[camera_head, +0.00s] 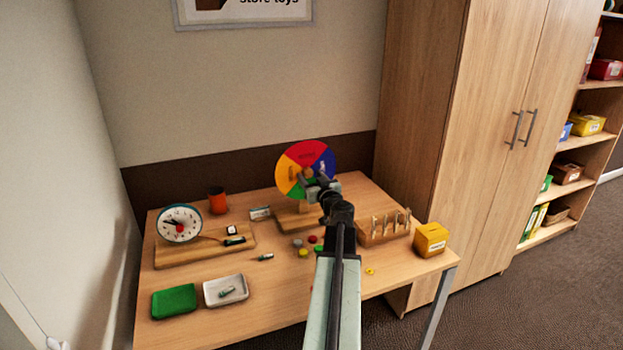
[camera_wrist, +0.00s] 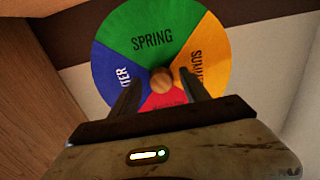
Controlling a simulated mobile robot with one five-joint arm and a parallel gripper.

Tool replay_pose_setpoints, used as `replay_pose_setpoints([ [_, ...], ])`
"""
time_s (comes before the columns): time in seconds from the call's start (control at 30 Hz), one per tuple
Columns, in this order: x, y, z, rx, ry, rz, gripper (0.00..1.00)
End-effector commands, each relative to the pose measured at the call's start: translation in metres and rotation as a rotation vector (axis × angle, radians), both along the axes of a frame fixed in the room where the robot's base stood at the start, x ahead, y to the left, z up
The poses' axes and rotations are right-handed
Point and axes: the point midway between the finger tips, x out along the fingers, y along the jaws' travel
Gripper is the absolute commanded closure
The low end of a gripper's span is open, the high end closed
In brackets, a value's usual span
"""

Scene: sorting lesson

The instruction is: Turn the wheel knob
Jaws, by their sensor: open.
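The wheel (camera_head: 308,155) stands upright on a wooden base (camera_head: 287,219) at the back of the table, with red, blue, green and yellow-orange sectors. In the wrist view the wheel (camera_wrist: 150,42) shows the words SPRING and, partly hidden, others. Its round wooden knob (camera_wrist: 162,80) sits at the wheel's middle in that view. My gripper (camera_head: 316,184) is in front of the wheel. In the wrist view my gripper (camera_wrist: 160,90) is open, one finger on each side of the knob, with gaps visible. Whether the fingertips reach past the knob's front cannot be told.
A clock (camera_head: 180,223) stands left on a wooden board. A green tray (camera_head: 174,301) and a white tray (camera_head: 211,296) lie at the front left. A wooden rack (camera_head: 384,237) and a yellow box (camera_head: 431,240) stand right of my arm. A tall cabinet (camera_head: 490,130) is at the right.

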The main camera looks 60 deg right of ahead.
Motion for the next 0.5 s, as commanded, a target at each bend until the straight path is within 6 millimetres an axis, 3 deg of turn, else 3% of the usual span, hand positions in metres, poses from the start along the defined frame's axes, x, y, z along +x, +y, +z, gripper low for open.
replay_pose_setpoints([
  [0.17,-0.009,0.007,0.000,0.000,0.000,0.000,0.46],
  [0.5,-0.060,0.044,0.000,0.000,0.000,-0.002,0.46],
])
